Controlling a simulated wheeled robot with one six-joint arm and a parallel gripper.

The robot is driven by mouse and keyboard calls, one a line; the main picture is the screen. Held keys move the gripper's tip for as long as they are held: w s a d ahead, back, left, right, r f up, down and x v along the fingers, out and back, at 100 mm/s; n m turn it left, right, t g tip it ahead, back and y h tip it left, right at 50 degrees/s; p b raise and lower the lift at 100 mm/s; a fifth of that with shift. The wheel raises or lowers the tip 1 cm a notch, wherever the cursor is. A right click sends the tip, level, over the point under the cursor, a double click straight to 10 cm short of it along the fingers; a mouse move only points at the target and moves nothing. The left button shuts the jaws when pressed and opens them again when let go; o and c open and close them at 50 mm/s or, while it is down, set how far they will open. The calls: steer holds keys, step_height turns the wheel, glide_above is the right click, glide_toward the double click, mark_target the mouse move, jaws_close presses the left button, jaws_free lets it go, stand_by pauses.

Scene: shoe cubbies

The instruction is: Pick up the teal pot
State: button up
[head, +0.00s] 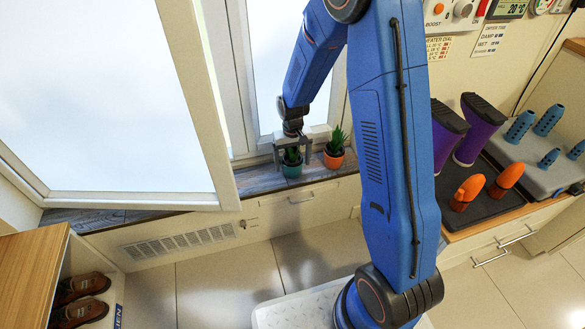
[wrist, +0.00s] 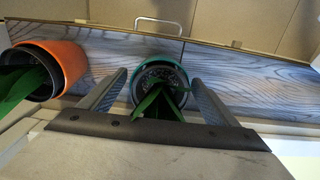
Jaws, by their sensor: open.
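The teal pot (head: 292,170) holds a green plant and stands upright on the dark wooden window sill. In the wrist view the teal pot (wrist: 160,70) sits between the two fingers of my gripper (wrist: 160,95), its rim just beyond the fingertips. My gripper (head: 292,153) is open, pointing down over the plant, with one finger on each side. I cannot tell whether a finger touches the pot. The pot's plant is partly hidden by my gripper in the head view.
An orange pot (head: 334,158) with a plant stands close on the right; it is on the left in the wrist view (wrist: 55,60). An open window sash (head: 215,130) is to the left. Purple boots (head: 480,130) stand on a black tray far right.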

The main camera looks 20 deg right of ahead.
steer(key=c, duration=1.2)
